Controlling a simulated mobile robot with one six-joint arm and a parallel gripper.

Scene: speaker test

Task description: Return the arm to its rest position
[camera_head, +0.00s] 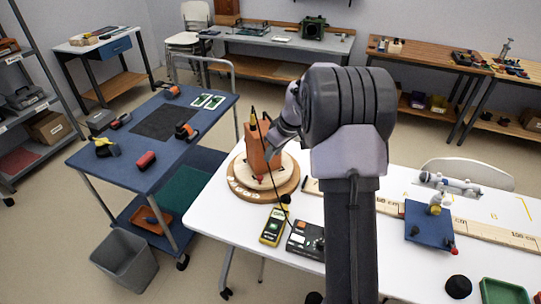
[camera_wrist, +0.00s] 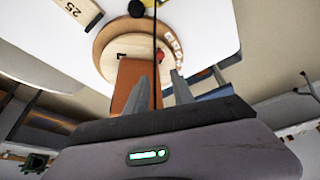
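My gripper (camera_wrist: 160,78) shows in the wrist view with its two fingers apart, a gap between them and nothing clearly held. A thin dark line, perhaps a cable, runs through that gap. An orange box (camera_wrist: 128,76) lies just beyond the fingers; I cannot tell if they touch it. In the head view the orange box (camera_head: 256,150) stands upright on a round wooden base (camera_head: 240,187) on the white table. My arm (camera_head: 348,215) rises from the bottom and bends left to the box; the fingertips are hidden there.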

